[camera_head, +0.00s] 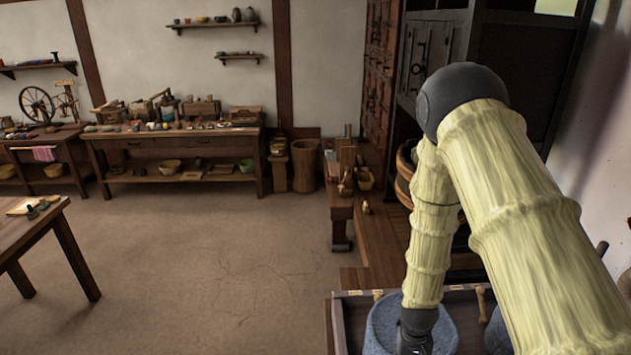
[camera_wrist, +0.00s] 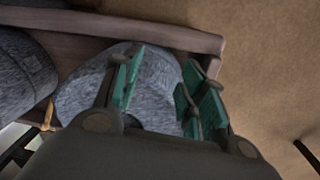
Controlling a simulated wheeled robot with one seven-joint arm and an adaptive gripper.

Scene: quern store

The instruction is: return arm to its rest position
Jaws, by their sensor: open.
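My arm reaches down at the right of the head view, and its dark wrist end shows at the bottom in front of a round grey stone (camera_head: 382,325). The fingers are hidden there. In the wrist view my gripper (camera_wrist: 163,78) is open, with its green-padded fingers spread apart over the grey stone (camera_wrist: 155,85). Nothing is clearly held between the fingers. I cannot tell whether the fingers touch the stone. The stone sits within a wooden tray or bin (camera_head: 339,325), whose edge also crosses the wrist view (camera_wrist: 130,27).
A second grey stone (camera_wrist: 18,80) lies beside the first. A small wooden peg (camera_head: 481,302) is at the tray. A low bench (camera_head: 341,205) and dark cabinet stand behind. A table (camera_head: 40,222) is at left, a workbench (camera_head: 180,140) at the back. The middle floor is clear.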

